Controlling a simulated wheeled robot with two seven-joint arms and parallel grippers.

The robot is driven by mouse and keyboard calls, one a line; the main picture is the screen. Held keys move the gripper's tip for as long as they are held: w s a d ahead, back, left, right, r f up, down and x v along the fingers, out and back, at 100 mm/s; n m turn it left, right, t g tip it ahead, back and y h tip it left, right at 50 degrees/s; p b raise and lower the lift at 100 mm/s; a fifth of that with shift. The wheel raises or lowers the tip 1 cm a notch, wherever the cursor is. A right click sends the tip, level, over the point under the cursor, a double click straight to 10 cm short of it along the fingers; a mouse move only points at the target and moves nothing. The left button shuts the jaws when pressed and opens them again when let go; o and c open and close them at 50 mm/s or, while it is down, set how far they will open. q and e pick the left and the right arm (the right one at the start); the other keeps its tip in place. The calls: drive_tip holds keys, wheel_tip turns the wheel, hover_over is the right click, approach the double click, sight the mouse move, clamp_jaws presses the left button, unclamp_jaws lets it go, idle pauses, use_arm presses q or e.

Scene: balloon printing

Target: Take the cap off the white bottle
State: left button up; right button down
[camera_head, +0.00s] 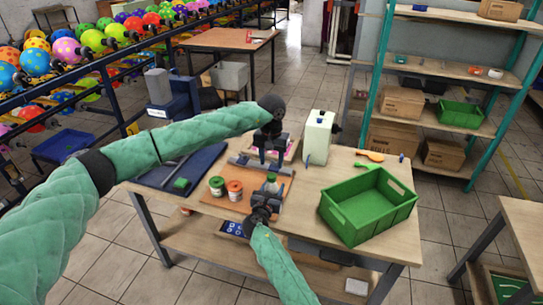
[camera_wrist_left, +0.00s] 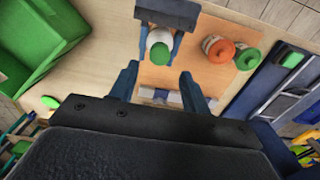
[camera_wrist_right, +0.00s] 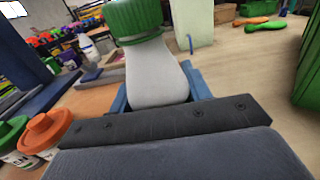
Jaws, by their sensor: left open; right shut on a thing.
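The white bottle with its green cap stands upright on a brown board; in the right wrist view its white body (camera_wrist_right: 160,75) and ribbed green cap (camera_wrist_right: 134,20) are large and close. The green cap (camera_head: 271,178) also shows in the head view, and from above in the left wrist view (camera_wrist_left: 160,52). My right gripper (camera_head: 266,194) is shut on the bottle body. My left gripper (camera_head: 267,158) is open and empty, beyond and above the bottle; its two fingers (camera_wrist_left: 156,85) show in the left wrist view, with the cap ahead of them and not between them.
Two jars, one green-lidded (camera_head: 217,186) and one orange-lidded (camera_head: 235,190), stand left of the bottle on the board. A green crate (camera_head: 368,205) stands at right, a pale jug (camera_head: 317,138) behind. A blue tray (camera_head: 180,172) lies at left.

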sight(271, 176)
use_arm(q)
wheel_tip(271, 176, down, 6)
drive_tip(key=shift+f, duration=0.1)
idle(0.4)
drive_tip(key=c, duration=1)
